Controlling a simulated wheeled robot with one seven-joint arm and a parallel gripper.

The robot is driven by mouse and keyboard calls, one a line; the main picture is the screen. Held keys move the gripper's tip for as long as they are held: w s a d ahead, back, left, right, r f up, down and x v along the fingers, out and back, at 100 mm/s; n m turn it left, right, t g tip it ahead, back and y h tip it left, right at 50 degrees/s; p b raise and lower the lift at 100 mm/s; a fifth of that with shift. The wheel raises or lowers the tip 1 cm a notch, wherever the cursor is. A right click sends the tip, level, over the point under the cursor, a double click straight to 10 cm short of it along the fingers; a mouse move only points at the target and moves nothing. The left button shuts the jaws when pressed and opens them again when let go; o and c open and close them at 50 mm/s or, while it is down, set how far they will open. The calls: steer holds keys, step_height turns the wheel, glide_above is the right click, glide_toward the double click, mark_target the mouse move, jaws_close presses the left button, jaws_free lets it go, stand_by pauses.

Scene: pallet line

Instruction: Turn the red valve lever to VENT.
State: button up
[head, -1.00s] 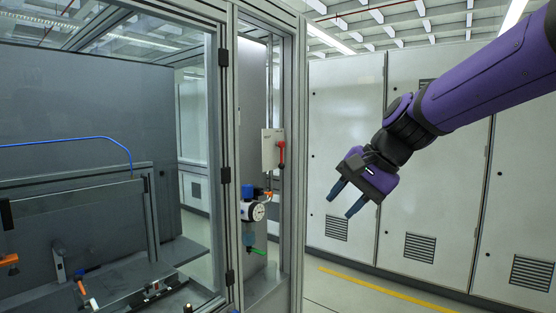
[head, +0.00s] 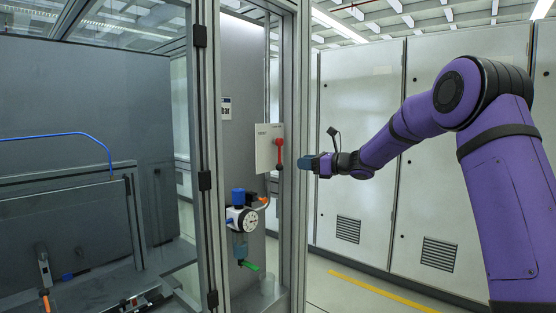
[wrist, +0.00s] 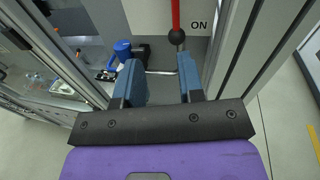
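The red valve lever (head: 280,155) hangs straight down on a pale plate (head: 266,148) inside the framed bay. In the wrist view the red lever (wrist: 176,14) ends in a dark ball knob (wrist: 177,36), beside the word ON on the plate (wrist: 198,16). My gripper (head: 304,163) is just right of the lever in the head view, pointing left at it. In the wrist view my gripper (wrist: 162,80) has its two blue fingers apart with nothing between them; the knob is beyond the fingertips, not touched.
A blue-topped regulator with a round gauge (head: 249,222) and a green-handled valve (head: 249,266) sit below the plate. A grey frame post (head: 301,200) stands close to my gripper. Pale cabinets (head: 352,130) line the back.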

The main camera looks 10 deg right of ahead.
mark_target(279, 163)
steer(key=shift+m+t, duration=0.3)
steer(key=shift+m, duration=0.2)
steer(key=x, duration=0.3)
steer(key=w+d+x, duration=0.1)
steer(key=x, duration=0.7)
steer(key=shift+w+d+f, duration=0.1)
steer(key=shift+w+f, duration=0.05)
steer(key=shift+w, duration=0.15)
jaws_close()
